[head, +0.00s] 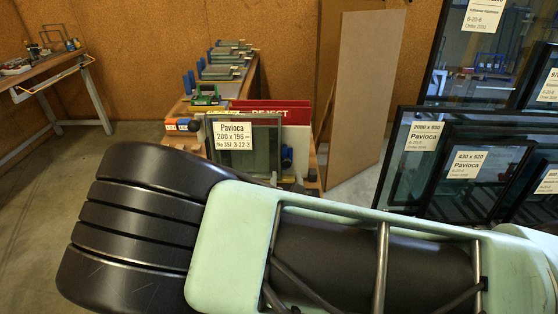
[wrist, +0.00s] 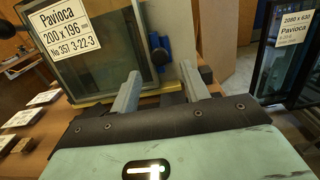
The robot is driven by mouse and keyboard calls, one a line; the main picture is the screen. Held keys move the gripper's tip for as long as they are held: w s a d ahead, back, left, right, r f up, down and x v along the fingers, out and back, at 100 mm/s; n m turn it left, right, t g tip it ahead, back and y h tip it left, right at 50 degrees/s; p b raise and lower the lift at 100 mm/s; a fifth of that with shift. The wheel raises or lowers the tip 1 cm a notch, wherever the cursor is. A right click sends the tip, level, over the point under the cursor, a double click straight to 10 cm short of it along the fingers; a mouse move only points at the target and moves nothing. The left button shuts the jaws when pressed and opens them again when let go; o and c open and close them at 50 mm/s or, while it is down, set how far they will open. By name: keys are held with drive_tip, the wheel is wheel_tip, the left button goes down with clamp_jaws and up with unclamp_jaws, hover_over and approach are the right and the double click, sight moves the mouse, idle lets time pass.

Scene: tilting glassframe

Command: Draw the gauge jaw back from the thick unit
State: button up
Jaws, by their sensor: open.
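The glass unit (head: 246,143) stands upright on the bench in the head view, with a white "Pavioca 200 x 196" label. It also fills the upper left of the wrist view (wrist: 105,50). A small blue part (wrist: 160,50), which seems to be the gauge jaw, is at the unit's right edge; whether it touches the glass I cannot tell. It shows in the head view (head: 286,155) too. My gripper (wrist: 163,70) is open in the wrist view, its two grey fingers pointing toward the blue part. Nothing is seen held between them. My arm hides the gripper in the head view.
A red REJECT bin (head: 270,111) and a row of clamp-like fixtures (head: 222,70) stand behind the unit on the bench. Large framed panes (head: 424,165) lean at the right. A brown board (head: 362,90) leans behind. Small labelled blocks (wrist: 22,145) lie at the wrist view's left.

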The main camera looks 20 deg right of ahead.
sight(287, 166)
drive_tip(key=shift+x, duration=2.15)
drive_tip(key=shift+c, duration=0.4)
